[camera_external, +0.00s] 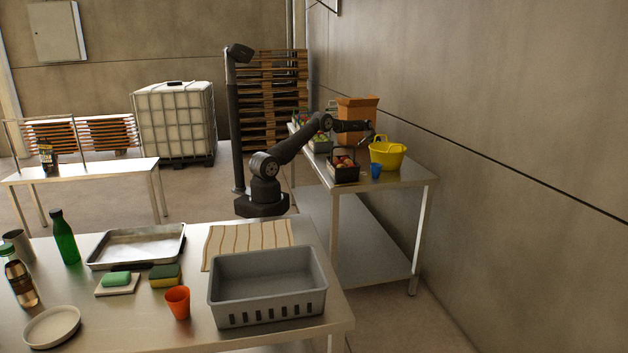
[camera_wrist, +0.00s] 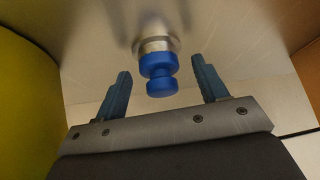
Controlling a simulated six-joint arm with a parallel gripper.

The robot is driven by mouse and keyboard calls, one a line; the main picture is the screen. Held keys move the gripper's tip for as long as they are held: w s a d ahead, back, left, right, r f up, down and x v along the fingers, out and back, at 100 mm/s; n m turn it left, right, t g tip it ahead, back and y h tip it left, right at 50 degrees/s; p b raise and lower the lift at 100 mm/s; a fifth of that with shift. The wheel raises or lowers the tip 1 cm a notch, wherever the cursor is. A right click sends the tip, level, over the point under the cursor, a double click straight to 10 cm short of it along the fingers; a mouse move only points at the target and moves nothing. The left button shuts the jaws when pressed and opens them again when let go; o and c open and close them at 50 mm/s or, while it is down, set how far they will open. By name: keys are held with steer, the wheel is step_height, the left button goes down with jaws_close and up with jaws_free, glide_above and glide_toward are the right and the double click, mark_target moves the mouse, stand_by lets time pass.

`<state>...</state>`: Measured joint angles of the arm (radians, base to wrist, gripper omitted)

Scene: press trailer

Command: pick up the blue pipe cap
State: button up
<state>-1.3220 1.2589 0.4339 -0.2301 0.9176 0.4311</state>
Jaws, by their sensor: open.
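The blue pipe cap (camera_wrist: 158,72) shows in the upper middle of the wrist view. It has a wide blue collar and a narrower neck with a rounded end, and sits on a short silvery fitting (camera_wrist: 155,44). My gripper (camera_wrist: 161,66) is open, with one blue-grey finger on each side of the cap and a visible gap to both. In the external view my gripper (camera_external: 370,127) is above the far table, near the yellow bucket.
The wall is close on the right.

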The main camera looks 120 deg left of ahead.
steer(key=shift+r, duration=0.1)
steer(key=c, duration=1.1)
